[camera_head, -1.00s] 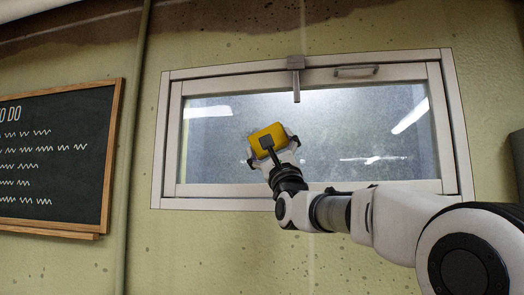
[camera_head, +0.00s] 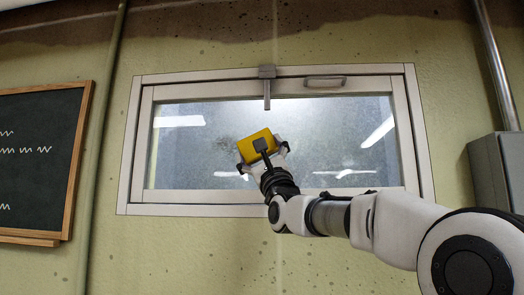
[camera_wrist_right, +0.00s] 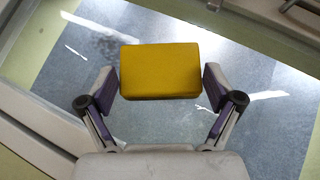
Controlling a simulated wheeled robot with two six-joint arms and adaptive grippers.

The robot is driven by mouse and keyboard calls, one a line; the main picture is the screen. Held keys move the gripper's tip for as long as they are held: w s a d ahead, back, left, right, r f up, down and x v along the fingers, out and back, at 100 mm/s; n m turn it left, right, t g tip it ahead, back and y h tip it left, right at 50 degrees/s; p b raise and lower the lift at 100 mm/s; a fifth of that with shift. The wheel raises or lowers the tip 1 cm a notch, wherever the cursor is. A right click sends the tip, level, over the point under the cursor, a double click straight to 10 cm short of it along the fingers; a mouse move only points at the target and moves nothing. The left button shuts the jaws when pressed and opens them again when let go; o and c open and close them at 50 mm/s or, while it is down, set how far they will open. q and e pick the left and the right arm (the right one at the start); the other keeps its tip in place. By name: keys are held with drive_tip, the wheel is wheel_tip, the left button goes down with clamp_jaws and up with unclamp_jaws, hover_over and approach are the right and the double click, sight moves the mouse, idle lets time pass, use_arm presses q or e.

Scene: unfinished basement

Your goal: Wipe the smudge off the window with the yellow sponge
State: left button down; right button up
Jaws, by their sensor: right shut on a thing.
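The window (camera_head: 390,101) has a white frame and greyish, hazy glass. A faint dark smudge (camera_head: 225,143) shows on the glass just left of the sponge; it also shows in the right wrist view (camera_wrist_right: 100,42), up and left of the sponge. My right gripper (camera_head: 263,157) is shut on the yellow sponge (camera_head: 257,143) in front of the lower middle of the glass. In the right wrist view the sponge (camera_wrist_right: 160,72) sits between the two fingers (camera_wrist_right: 165,85). I cannot tell whether it touches the glass. My left gripper is not in view.
A metal latch (camera_head: 267,90) hangs from the top of the frame, above the sponge. A handle (camera_head: 325,82) is on the top rail. A chalkboard (camera_head: 45,110) hangs at left, a grey box (camera_head: 495,170) with a pipe (camera_head: 497,65) at right.

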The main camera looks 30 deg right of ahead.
sight(241, 146)
drive_tip(key=shift+w+a, duration=0.8)
drive_tip(key=shift+a, duration=0.35)
drive_tip(key=shift+w+a+p, duration=0.35)
drive_tip(key=shift+a+p, duration=0.15)
drive_tip(key=shift+p, duration=0.1)
drive_tip(key=w+a+p, duration=0.1)
drive_tip(key=a, duration=0.1)
drive_tip(key=w+a+p, duration=0.1)
drive_tip(key=w+a, duration=0.1)
drive_tip(key=a, duration=0.1)
drive_tip(key=w+a+p, duration=0.1)
drive_tip(key=w+a, duration=0.1)
drive_tip(key=shift+a, duration=0.15)
drive_tip(key=shift+f, duration=0.1)
